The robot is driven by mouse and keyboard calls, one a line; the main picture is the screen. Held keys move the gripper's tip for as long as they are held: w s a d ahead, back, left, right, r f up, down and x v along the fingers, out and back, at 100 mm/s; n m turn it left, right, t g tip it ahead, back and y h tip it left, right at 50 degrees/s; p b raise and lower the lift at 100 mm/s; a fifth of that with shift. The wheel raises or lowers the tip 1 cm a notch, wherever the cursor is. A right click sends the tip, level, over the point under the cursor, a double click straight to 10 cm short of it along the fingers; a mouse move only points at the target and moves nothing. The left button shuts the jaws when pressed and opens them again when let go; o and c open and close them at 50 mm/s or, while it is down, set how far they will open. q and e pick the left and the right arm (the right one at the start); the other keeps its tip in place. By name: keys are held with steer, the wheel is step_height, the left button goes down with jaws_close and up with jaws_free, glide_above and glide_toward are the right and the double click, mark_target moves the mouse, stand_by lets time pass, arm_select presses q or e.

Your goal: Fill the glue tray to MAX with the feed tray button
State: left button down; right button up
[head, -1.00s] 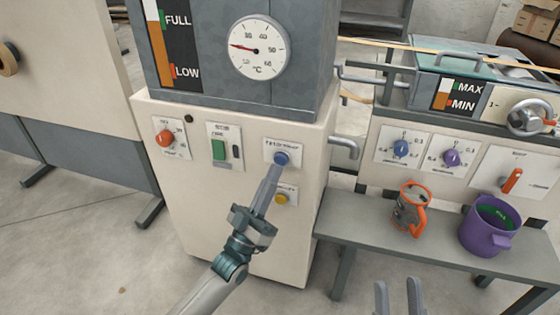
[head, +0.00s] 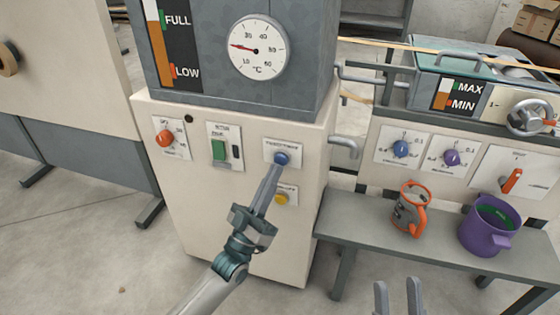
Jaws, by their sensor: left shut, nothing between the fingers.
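The blue button (head: 281,158) sits on a white label plate on the cream cabinet front; its lettering is too small to read surely. My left gripper (head: 272,172) is shut and empty, its fingertips at the lower edge of the blue button; I cannot tell whether they press it. The glue tray (head: 425,62) is at the upper right. Its level gauge (head: 441,94) has a green MAX mark and an orange MIN mark, with a brown column whose top appears between the two marks. My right gripper (head: 398,297) shows at the bottom edge, fingers apart and empty.
A yellow button (head: 282,198) sits just below the blue one, partly beside my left gripper. A green switch (head: 218,150) and a red knob (head: 165,138) are to the left. An orange-handled pot (head: 409,210) and a purple bucket (head: 487,228) stand on the grey bench (head: 350,228).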

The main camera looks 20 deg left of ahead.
arm_select(q)
steer(key=shift+w, duration=0.8)
stand_by(0.8)
steer(key=shift+s, duration=0.1)
stand_by(2.8)
steer(key=shift+s+p, duration=0.35)
steer(key=shift+s, duration=0.4)
steer(key=shift+s, duration=0.1)
steer(key=shift+s+a+p, duration=0.1)
steer(key=shift+s+p, duration=0.95)
steer(key=shift+s, duration=1.35)
